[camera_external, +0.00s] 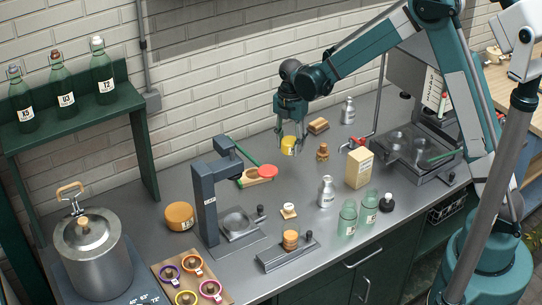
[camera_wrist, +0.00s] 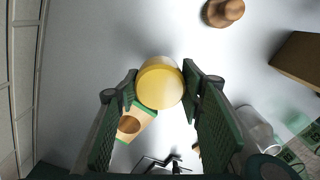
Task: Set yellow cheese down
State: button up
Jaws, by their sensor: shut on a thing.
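The yellow cheese (camera_external: 289,146) is a small round block held in my gripper (camera_external: 291,143) above the grey counter, toward the back wall. In the wrist view the yellow cheese (camera_wrist: 160,84) sits between the tips of my gripper (camera_wrist: 160,90), with a finger on each side. The gripper is shut on it. The cheese appears clear of the counter (camera_external: 330,226), though the exact height is hard to tell.
A wooden block (camera_external: 318,126), a wooden knob-shaped piece (camera_external: 322,152) and a cream carton (camera_external: 359,168) stand right of the gripper. A metal bottle (camera_external: 326,191) stands in front. Bare counter lies between them.

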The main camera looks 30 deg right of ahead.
aim_at(289, 164)
jog(key=shift+f, duration=0.9)
jog(key=shift+f, duration=0.1)
jog(key=shift+f, duration=1.8)
jog(key=shift+f, duration=0.15)
jog(key=o, duration=1)
jog(key=shift+c, duration=0.2)
jog(key=shift+r, duration=0.2)
jog(key=shift+r, duration=6)
